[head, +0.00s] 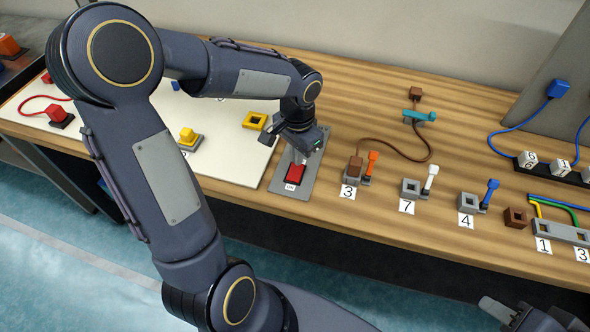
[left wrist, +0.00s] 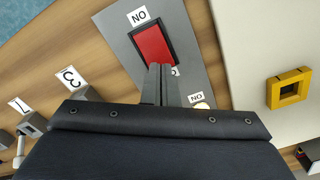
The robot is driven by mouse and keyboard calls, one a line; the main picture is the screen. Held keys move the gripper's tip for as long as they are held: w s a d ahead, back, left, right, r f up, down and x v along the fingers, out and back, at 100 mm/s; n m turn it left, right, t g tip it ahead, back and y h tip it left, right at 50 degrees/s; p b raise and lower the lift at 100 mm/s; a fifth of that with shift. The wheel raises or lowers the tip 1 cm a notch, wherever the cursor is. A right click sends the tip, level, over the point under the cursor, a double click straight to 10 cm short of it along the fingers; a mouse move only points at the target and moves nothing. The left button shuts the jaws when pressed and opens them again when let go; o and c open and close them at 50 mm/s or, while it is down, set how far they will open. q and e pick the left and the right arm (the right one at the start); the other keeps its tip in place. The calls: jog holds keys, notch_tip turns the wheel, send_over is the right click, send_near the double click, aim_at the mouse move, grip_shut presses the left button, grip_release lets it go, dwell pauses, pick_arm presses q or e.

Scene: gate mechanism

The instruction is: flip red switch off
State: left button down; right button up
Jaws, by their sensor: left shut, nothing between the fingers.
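The red switch (head: 295,174) is a rocker in a black frame on a grey plate (head: 279,184), with an ON label at its near end. In the left wrist view the red switch (left wrist: 152,42) shows mostly uncovered. My left gripper (head: 299,156) is shut and empty, pointing down at the far end of the switch. In the left wrist view its fingertips (left wrist: 160,69) overlap that end of the rocker; I cannot tell whether they touch it. My right gripper (head: 498,309) is partly in view at the bottom right, away from the switch; its jaw state is unclear.
A second label and a pale round part lie partly behind my left gripper in the wrist view. A yellow square frame (head: 255,120) is left of the plate. Numbered sockets with an orange lever (head: 372,160), white lever (head: 430,178) and blue lever (head: 489,193) stand to the right.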

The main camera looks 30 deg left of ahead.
aim_at(296, 168)
pick_arm(q)
jog(key=shift+f+b, duration=0.8)
jog(key=shift+f, duration=0.2)
dwell(0.6)
jog(key=shift+r, duration=0.1)
notch_tip(296, 168, up, 7)
jog(key=p, duration=0.6)
dwell(0.5)
jog(key=s+d+r+n+t+h, duration=0.2)
jog(key=s+r, duration=0.1)
jog(key=s, duration=0.5)
jog(key=s+d+r+n+t+h, duration=0.1)
jog(key=s+d+r+n+t, duration=0.1)
jog(key=s, duration=0.7)
notch_tip(296, 168, up, 2)
jog(key=shift+r+n+t+h, duration=0.15)
jog(key=shift+n+t+h, duration=0.3)
jog(key=shift+t, duration=0.35)
